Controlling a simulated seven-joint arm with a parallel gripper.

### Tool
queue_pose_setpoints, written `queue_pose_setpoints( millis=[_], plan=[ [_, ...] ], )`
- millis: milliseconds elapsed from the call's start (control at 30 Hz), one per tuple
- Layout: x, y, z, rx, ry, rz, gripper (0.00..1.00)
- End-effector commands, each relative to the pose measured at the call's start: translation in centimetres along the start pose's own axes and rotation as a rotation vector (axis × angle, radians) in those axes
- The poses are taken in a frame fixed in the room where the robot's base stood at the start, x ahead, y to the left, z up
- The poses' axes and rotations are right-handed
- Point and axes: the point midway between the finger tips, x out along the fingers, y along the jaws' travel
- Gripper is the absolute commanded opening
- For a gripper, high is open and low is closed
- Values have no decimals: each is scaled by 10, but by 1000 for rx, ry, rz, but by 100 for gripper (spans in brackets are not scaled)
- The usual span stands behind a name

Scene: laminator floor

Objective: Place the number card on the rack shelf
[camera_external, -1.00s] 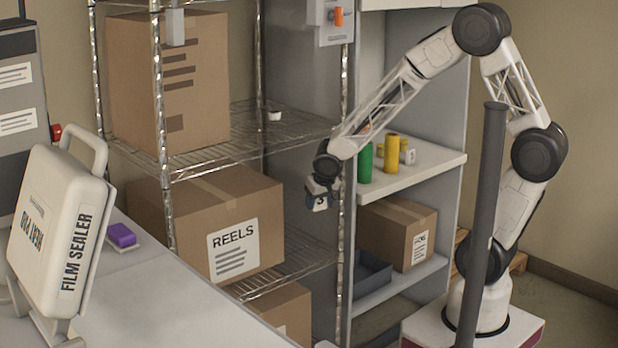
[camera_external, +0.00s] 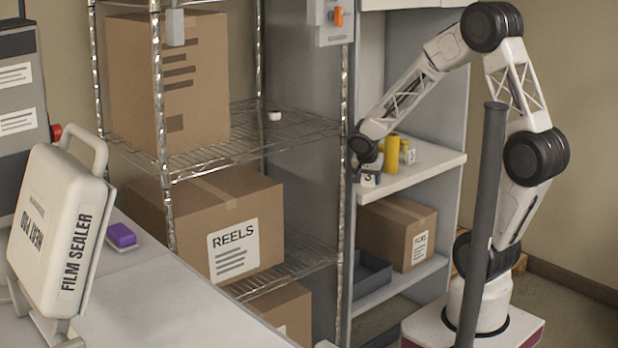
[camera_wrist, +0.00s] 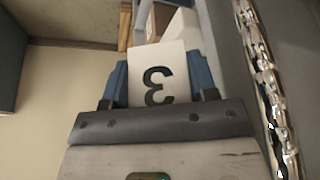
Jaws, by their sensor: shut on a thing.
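The number card, white with a black 3, shows in the wrist view (camera_wrist: 158,75) between blue fingers, and small in the external view (camera_external: 370,179). My gripper (camera_external: 366,170) is shut on it, and the fingers also show in the wrist view (camera_wrist: 157,92). The gripper and card are just right of the front right post of the wire rack, by the left end of the white shelf. I cannot tell whether the card touches that shelf. The rack's upper wire shelf (camera_external: 285,130) has bare room on its right part.
The white shelf (camera_external: 432,163) carries a yellow cylinder (camera_external: 391,154) and small items. Cartons stand on the rack, one marked REELS (camera_external: 233,250). A metal post (camera_wrist: 265,80) runs close along the right of the wrist view. A grey pole (camera_external: 484,220) stands before my arm.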

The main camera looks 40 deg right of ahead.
Motion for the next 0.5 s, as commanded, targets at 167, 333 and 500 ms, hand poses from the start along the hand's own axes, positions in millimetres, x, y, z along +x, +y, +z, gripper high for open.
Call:
queue_pose_setpoints(
  millis=[167, 333, 500],
  plan=[
    [9, 19, -27, 102, 0, 44, 26],
    [15, 30, -44, 158, -1, 67, 26],
    [20, 38, -59, 195, -1, 82, 26]
  ],
)
